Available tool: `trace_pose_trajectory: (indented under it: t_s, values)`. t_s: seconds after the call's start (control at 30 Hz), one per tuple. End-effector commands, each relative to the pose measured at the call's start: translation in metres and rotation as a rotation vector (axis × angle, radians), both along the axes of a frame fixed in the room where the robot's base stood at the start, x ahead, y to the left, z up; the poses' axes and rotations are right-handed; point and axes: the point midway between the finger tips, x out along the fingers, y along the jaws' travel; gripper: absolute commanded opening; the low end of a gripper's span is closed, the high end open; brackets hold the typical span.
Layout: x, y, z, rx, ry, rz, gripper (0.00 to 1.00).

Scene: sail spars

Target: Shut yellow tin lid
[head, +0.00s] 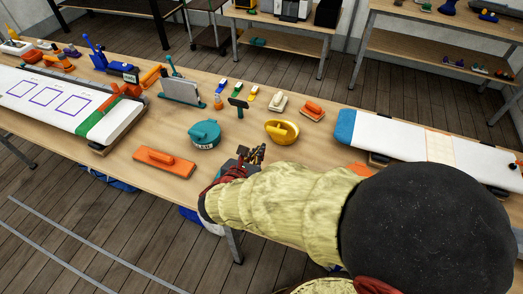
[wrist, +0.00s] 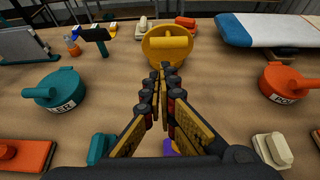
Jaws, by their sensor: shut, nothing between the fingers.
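The yellow tin (head: 282,132) stands on the workbench, right of the teal tin. It shows as a round yellow shape with a thick bar-like handle across its lid. In the wrist view the yellow tin (wrist: 153,46) is at the top centre, just beyond my fingertips. I cannot tell how far its lid stands open. My gripper (head: 255,154) is shut and empty, just in front and left of the yellow tin. In the wrist view my gripper (wrist: 166,70) points at the tin, its tips covering part of its near side; contact is unclear.
A teal tin (wrist: 58,92) stands to the left and an orange tin (wrist: 287,82) to the right. An orange sanding block (head: 164,162) lies near the front edge. White boards (head: 425,140) lie at both sides. Small tools stand behind.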

Motion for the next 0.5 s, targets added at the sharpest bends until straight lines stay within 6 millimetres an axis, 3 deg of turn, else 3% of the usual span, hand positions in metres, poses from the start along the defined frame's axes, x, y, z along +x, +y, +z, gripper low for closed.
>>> trace_pose_trajectory:
  t_s: [0.3,0.5]
  values:
    - [0.047,-0.019,-0.026,0.002,0.000,-0.006,0.00]
    - [0.064,-0.025,-0.034,0.002,0.000,-0.004,0.00]
